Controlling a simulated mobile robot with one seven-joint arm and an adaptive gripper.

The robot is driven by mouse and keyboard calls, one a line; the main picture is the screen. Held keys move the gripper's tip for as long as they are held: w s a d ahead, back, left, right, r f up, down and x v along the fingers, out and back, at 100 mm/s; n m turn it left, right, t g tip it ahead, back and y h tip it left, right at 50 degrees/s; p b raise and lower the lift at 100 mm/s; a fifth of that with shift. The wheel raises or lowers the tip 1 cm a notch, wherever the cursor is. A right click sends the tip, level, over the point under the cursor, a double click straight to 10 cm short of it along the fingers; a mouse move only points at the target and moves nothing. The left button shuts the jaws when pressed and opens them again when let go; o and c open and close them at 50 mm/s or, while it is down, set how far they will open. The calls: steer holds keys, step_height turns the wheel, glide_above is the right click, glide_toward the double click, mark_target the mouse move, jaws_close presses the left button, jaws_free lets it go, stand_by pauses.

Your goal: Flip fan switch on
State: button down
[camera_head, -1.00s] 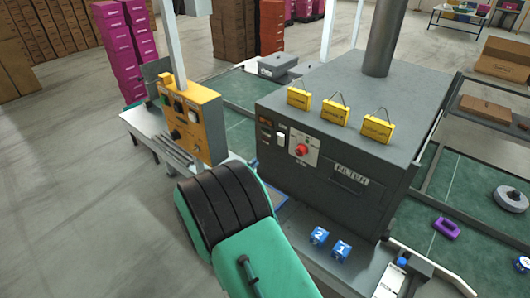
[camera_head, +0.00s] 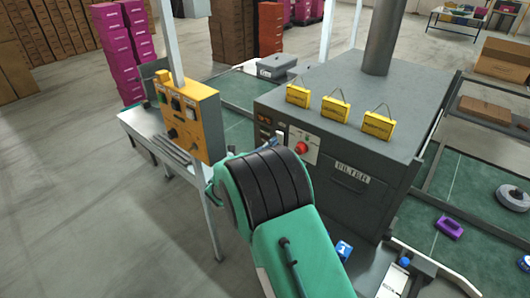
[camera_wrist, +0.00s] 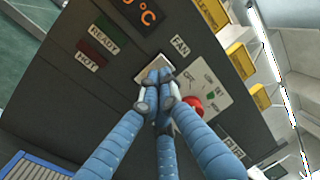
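The filter box (camera_head: 345,165) is a dark grey machine with a front panel. In the wrist view, the white plate of the fan switch (camera_wrist: 154,66) sits beside the FAN label (camera_wrist: 180,46). My gripper (camera_wrist: 158,82) has blue fingers, and their tips are bunched together over the lower part of the switch plate. They hide the rocker, so its position and any contact cannot be told. In the head view, my arm hides most of the gripper. No object shows between the fingers.
A red knob (camera_wrist: 191,104) is close right of the fingers; it also shows in the head view (camera_head: 301,147). A temperature display (camera_wrist: 137,12) is above the switch. A yellow control box (camera_head: 189,118) stands left of my arm.

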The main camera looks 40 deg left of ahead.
steer(key=shift+w+r, duration=0.1)
steer(key=shift+w, duration=0.6)
steer(key=shift+r, duration=0.15)
steer(key=g+p, duration=0.1)
steer(key=p, duration=0.2)
steer(key=shift+w+r+p, duration=0.35)
steer(key=shift+p, duration=0.05)
steer(key=shift+f, duration=0.25)
steer(key=shift+s, duration=0.15)
steer(key=s+r+p, duration=0.2)
steer(key=s+p, duration=0.1)
steer(key=s, duration=1)
steer(key=shift+s+r+p, duration=0.3)
steer(key=shift+r, duration=0.05)
steer(key=shift+t, duration=0.5)
steer(key=f, duration=0.5)
steer(key=shift+s+f, duration=0.3)
